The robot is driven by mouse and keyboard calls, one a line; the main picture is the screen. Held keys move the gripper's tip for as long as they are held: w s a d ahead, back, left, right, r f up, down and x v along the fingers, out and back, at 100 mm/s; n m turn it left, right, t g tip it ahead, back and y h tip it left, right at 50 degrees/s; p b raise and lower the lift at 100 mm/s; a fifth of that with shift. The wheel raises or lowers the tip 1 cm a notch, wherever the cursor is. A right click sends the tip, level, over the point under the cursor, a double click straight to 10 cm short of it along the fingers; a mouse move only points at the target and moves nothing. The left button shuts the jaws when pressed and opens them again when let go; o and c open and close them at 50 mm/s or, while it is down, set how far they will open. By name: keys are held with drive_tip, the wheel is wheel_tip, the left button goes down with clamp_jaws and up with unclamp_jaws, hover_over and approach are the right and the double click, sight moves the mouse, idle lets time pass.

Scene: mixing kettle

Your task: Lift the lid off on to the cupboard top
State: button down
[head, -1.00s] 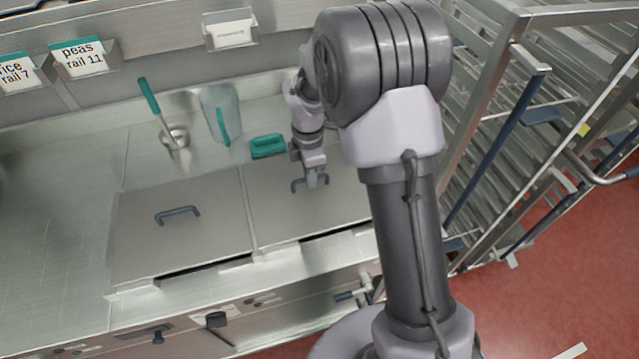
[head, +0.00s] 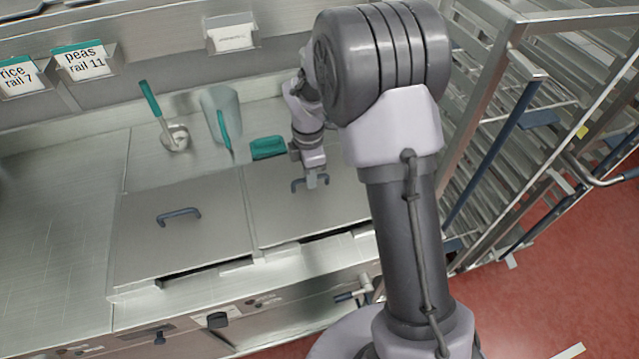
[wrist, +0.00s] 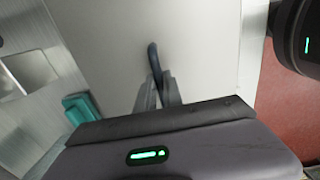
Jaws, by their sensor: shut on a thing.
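Two flat steel lids with dark handles lie side by side in the counter front. My gripper (head: 311,182) is shut on the handle (head: 296,185) of the right lid (head: 280,215). In the wrist view the fingers (wrist: 158,92) close around the dark handle (wrist: 153,58), with the pale lid (wrist: 110,40) filling the middle. The left lid (head: 150,240) has its own handle (head: 179,216) and nothing touches it. My arm hides the right lid's right side. I cannot tell whether the right lid is raised; a dark gap shows along its front edge.
Bare steel worktop (head: 50,200) lies at the left. A tall rail rack (head: 530,110) stands close at the right.

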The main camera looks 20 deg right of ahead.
wheel_tip(320, 180, up, 4)
drive_tip(key=p, duration=0.4)
drive_tip(key=shift+r, duration=0.25)
drive_tip(key=shift+f, duration=0.1)
